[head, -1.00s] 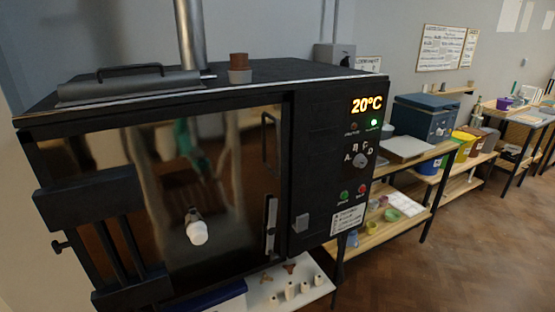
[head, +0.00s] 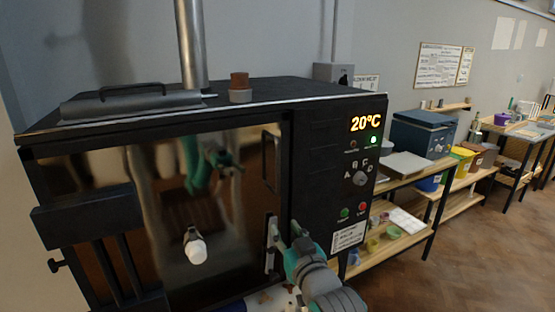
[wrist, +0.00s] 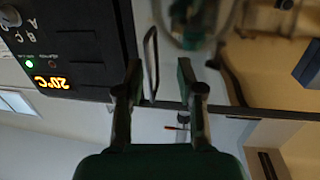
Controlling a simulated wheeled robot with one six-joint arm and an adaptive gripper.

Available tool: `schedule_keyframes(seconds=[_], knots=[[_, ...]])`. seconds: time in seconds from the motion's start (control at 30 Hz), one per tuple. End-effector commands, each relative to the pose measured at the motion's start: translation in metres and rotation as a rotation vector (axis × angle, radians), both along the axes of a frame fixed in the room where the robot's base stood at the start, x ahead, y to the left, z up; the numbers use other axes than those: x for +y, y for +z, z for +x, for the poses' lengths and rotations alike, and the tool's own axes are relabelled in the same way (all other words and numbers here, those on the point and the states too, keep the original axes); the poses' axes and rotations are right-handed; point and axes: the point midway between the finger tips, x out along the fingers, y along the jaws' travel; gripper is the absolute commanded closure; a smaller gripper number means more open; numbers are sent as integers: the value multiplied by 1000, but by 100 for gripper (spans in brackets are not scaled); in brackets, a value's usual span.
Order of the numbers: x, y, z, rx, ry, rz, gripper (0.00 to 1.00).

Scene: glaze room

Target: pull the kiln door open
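The kiln (head: 330,130) is a black box with a dark reflective glass door (head: 120,170), which looks shut. A black loop handle (head: 270,158) stands at the door's upper right edge. A light metal latch plate (head: 270,245) sits lower on the same edge. My gripper (head: 285,232) is open and empty, in front of the lower right door edge in the head view. In the wrist view, which is upside down, the loop handle (wrist: 151,62) shows between the two spread fingers (wrist: 158,80). I cannot tell how far ahead of them it is; no grip on it shows.
The control panel (head: 358,165) with knob and 20°C display is right of the door. A flue pipe (head: 190,45) rises from the kiln top. A shelf bench (head: 420,170) with a blue box (head: 425,133) stands to the right. Wooden floor (head: 470,250) is clear at lower right.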

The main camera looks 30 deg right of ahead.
Motion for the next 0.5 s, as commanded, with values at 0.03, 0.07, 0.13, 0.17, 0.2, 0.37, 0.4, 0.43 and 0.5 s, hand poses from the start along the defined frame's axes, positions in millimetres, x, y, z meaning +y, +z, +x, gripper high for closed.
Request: schedule_keyframes(seconds=[0.03,0.07,0.13,0.17,0.2,0.37,0.4,0.43,0.5], knots=[[-4,20,7,-15,-6,-2,62],[-6,30,10,-18,-9,-2,62],[-11,52,17,-27,-16,-3,62],[-13,62,19,-31,-19,-3,62],[-16,74,22,-34,-23,-4,62],[-23,114,28,-47,-34,-4,62],[-24,121,29,-49,-36,-5,62],[-25,126,30,-50,-38,-4,62],[-26,132,30,-51,-40,-4,62]])
